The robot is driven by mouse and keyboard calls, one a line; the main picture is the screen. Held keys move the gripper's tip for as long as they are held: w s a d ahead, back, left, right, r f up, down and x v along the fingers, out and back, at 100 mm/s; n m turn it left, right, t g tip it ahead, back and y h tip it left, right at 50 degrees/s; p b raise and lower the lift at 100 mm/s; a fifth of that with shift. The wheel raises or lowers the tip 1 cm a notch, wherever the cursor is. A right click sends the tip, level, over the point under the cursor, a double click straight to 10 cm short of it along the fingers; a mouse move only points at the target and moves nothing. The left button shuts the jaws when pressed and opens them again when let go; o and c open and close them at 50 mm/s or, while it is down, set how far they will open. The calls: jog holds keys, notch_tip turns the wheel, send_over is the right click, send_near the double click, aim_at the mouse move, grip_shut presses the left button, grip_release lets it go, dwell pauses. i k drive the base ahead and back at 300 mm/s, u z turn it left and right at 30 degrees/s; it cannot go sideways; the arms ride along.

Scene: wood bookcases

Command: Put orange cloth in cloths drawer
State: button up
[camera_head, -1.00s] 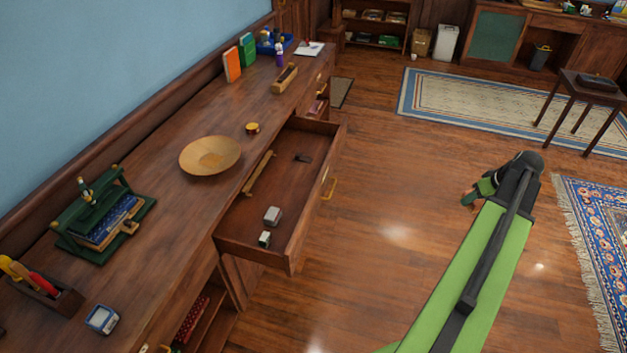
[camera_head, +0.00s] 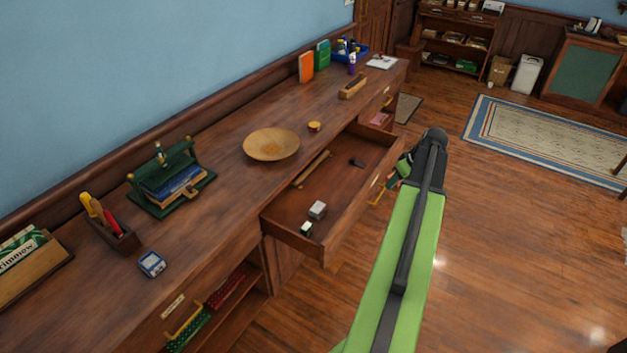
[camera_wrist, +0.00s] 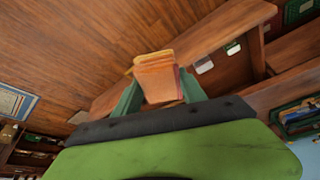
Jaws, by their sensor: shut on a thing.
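My gripper (camera_head: 398,175) is on the right of the open drawer in the head view, just outside its front near the brass handle. In the wrist view its green fingers (camera_wrist: 160,84) are shut on the folded orange cloth (camera_wrist: 155,68). In the head view the cloth is mostly hidden behind the gripper. The open wooden drawer (camera_head: 285,232) holds a grey box, a small white-and-green item, a dark item and a long stick. Further back, another drawer (camera_head: 388,110) is partly open with something pink inside. I cannot read which drawer is for cloths.
The counter bears a wooden bowl (camera_head: 271,144), a green stand (camera_head: 172,180), a tool holder (camera_head: 112,228) and a blue-white device (camera_head: 152,264). Red and green dotted items (camera_head: 226,291) show below the counter, lower left.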

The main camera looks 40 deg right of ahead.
aim_at(334, 195)
jog(key=z, duration=0.05)
jog(key=i, duration=1)
jog(key=u, duration=0.05)
